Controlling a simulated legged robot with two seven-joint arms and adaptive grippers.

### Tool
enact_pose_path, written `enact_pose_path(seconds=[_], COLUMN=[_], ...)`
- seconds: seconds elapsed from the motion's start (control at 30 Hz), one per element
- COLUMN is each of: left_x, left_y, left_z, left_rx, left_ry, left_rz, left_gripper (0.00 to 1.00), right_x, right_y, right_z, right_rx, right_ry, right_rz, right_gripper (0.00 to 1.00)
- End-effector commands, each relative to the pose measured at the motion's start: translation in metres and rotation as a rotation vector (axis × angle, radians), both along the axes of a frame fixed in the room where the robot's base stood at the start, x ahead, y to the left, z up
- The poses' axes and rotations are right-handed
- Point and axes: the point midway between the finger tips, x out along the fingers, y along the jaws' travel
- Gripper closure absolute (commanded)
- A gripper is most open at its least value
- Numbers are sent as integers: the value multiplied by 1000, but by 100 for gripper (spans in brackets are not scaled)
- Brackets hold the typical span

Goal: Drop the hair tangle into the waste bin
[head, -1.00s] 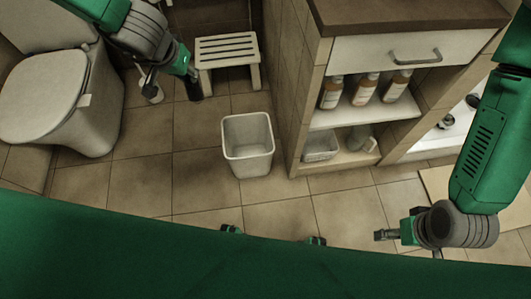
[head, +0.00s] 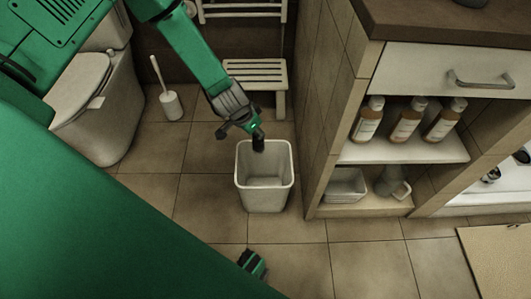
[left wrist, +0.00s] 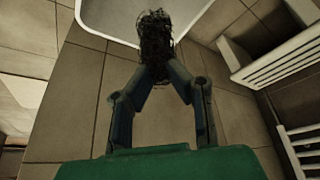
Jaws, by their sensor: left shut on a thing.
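The waste bin (head: 265,195) is a white, open-topped bin standing on the tiled floor in the middle of the head view. Its rim (left wrist: 100,30) shows at the top of the left wrist view. My left gripper (head: 256,136) reaches in from the upper left, with its tips at the bin's back rim. It is shut on the hair tangle (left wrist: 155,38), a dark, wiry clump. In the left wrist view the tangle overlaps the bin's opening. In the head view the tangle is a dark lump (head: 259,146) over the opening's back part.
A slatted stool (head: 255,75) stands behind the bin. A toilet (head: 100,105) and a toilet brush (head: 171,103) are to the left. A tiled shelf unit (head: 385,205) with bottles (head: 405,121) stands close on the right. The floor in front is mostly clear.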

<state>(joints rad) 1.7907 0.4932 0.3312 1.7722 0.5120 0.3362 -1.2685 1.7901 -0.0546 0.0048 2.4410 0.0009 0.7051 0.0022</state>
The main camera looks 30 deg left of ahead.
Motion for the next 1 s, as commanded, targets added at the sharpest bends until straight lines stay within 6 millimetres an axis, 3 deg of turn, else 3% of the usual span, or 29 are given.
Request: enact_pose_path(seconds=[0.33, 0.7, 0.73, 0.8, 1.0], left_x=[0, 0, 0, 0, 0], left_y=[0, 0, 0, 0, 0], left_z=[-44, -48, -48, -48, -49], left_rx=[0, -1, -1, -1, 0], left_ry=[1, 0, 0, 0, 1], left_rz=[2, 2, 2, 2, 1], left_gripper=[98, 98, 79, 62, 62], right_x=[-1, 0, 0, 0, 0], right_y=[0, 0, 0, 0, 0], right_z=[-42, -45, -45, -45, -45], right_rx=[0, 0, 0, 0, 0], right_ry=[1, 0, 0, 1, 1], right_rz=[0, 0, 0, 0, 0], right_gripper=[30, 30, 30, 30, 30])
